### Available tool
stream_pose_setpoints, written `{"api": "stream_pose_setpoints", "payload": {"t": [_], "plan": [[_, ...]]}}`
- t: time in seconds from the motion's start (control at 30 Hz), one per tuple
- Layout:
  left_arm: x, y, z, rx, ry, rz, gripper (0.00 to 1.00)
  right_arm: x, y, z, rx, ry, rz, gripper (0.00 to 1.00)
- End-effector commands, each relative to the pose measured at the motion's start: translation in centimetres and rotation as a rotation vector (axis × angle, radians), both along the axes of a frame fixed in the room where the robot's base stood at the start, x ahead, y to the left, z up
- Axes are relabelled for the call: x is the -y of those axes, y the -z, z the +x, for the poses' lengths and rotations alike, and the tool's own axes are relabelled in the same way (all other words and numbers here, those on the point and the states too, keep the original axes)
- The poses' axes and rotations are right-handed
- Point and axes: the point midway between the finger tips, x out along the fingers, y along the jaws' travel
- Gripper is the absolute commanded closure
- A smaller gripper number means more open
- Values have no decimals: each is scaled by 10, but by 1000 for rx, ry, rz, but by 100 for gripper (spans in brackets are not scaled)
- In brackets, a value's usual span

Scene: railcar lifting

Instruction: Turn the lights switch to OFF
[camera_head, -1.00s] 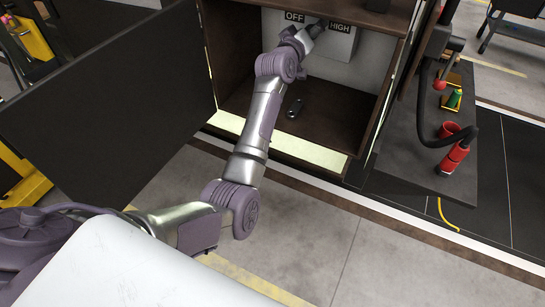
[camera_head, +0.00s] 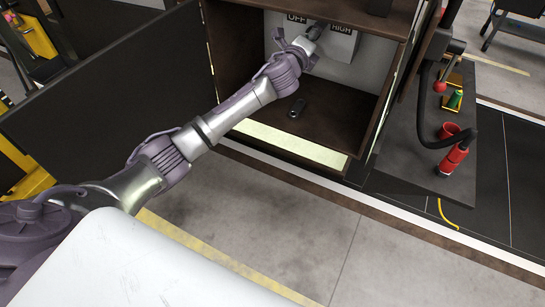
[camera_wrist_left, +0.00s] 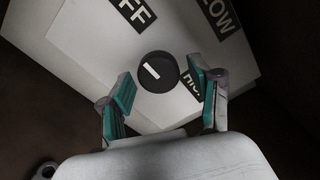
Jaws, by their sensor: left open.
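The lights switch is a round black knob (camera_wrist_left: 158,72) with a white bar on its face, on a pale panel box (camera_head: 340,47). The bar sits left of the knob's centre, tilted; I cannot tell which label it marks. My left gripper (camera_head: 317,30) is open at the panel. In the left wrist view its teal-padded fingers (camera_wrist_left: 162,82) stand apart on either side of the knob; contact is not clear. My right gripper is out of view.
The panel is inside an open brown cabinet (camera_head: 218,55). A small dark object (camera_head: 297,108) lies on its floor. The dark open door (camera_head: 120,85) is at left, behind my arm. A shelf with a red tool (camera_head: 455,155) stands at right.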

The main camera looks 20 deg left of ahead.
Motion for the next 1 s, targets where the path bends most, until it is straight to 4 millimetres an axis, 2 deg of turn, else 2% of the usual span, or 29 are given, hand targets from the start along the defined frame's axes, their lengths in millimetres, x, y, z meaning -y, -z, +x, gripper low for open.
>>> {"api": "stream_pose_setpoints", "payload": {"t": [0.03, 0.17, 0.6, 1.0], "plan": [[0, -1, -13, -6, 2, -5, 36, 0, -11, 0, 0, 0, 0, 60], [-1, -2, -39, -5, 1, -8, 36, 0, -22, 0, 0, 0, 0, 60], [-4, 1, -127, -4, 2, -14, 36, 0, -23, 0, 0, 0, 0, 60], [-7, 81, -145, -168, -71, -257, 36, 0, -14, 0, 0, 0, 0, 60]]}}
